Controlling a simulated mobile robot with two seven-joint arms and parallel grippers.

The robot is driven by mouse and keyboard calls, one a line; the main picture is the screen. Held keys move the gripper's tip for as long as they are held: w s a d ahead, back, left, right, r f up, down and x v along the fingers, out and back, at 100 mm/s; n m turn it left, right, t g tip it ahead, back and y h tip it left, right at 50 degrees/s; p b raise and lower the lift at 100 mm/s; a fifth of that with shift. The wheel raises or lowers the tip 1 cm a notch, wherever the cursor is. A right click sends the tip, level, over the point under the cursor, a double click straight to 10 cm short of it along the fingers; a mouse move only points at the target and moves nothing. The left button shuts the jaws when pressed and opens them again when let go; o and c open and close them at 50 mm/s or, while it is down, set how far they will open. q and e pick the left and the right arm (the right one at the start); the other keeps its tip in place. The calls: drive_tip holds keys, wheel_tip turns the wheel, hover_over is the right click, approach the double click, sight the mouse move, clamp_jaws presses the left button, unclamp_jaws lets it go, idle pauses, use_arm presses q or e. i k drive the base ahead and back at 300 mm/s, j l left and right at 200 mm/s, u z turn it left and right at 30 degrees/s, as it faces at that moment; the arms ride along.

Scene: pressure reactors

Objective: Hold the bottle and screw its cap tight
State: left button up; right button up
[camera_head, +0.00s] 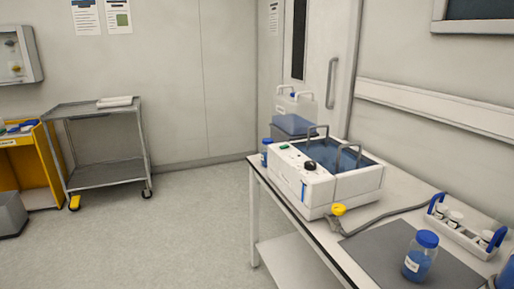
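A bottle (417,264) with blue contents and a white label stands upright on a dark grey mat at the lower right of the head view. Its blue cap (427,239) sits on top; I cannot tell how tight it is. A second, smaller blue-capped bottle (267,152) stands at the far left corner of the table. Neither of my grippers is in view, and nothing is seen touching either bottle.
A white water bath (318,191) with metal handles stands on the white table (259,166), a hose running from it. A white rack (462,236) of jars is behind the mat (375,254). A grey cart (100,175) and yellow cabinet stand left; the floor between is clear.

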sight(419, 261)
drive_tip(key=z, duration=1.35)
